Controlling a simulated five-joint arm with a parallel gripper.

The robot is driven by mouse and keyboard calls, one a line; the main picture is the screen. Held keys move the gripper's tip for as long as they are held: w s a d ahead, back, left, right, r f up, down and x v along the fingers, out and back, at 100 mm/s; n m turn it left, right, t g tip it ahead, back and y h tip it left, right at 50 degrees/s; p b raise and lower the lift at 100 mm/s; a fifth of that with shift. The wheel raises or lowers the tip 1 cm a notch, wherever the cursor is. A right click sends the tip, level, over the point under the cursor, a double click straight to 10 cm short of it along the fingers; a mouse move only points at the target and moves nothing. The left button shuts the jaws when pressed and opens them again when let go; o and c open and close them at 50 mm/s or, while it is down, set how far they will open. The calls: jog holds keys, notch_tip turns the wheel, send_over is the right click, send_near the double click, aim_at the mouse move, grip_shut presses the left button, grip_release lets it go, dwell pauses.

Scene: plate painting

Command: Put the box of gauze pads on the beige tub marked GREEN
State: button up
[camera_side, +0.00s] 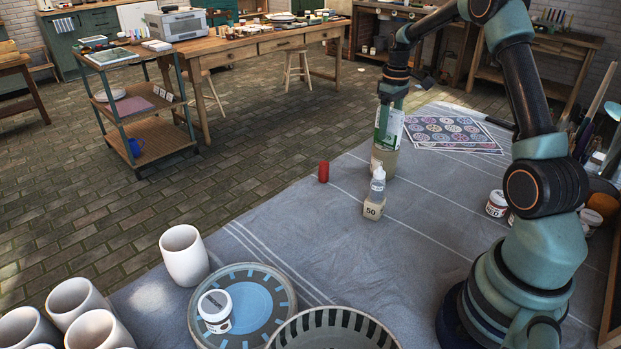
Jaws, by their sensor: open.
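A white and green box (389,130), which looks like the box of gauze pads, stands upright at the back middle of the cloth-covered table. It appears to rest on a beige tub (384,163); I cannot read any marking on the tub. My gripper (391,103) points down at the top of the box, with its fingers open beside or around the box's upper part. I cannot tell whether a finger touches the box.
A small dropper bottle (377,183) stands on a beige block marked 50 (373,209), in front of the tub. A red cylinder (323,172) is to the left. A patterned sheet (450,132) lies behind right. Plates, a jar (215,308) and white cups (184,255) fill the front left.

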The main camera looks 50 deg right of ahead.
notch_tip(320, 180, up, 11)
jog(key=a+r+t, duration=0.1)
jog(key=a+r, duration=0.3)
jog(key=a, duration=0.5)
jog(key=s+a+f+t, duration=0.1)
jog(key=s+a+t, duration=0.1)
jog(key=s+a, duration=0.4)
jog(key=s+a+f+t, duration=0.1)
jog(key=s+a, duration=0.5)
jog(key=a, duration=0.7)
jog(key=shift+a+f+t, duration=0.15)
jog(key=shift+f+t, duration=0.1)
jog(key=shift+t, duration=0.55)
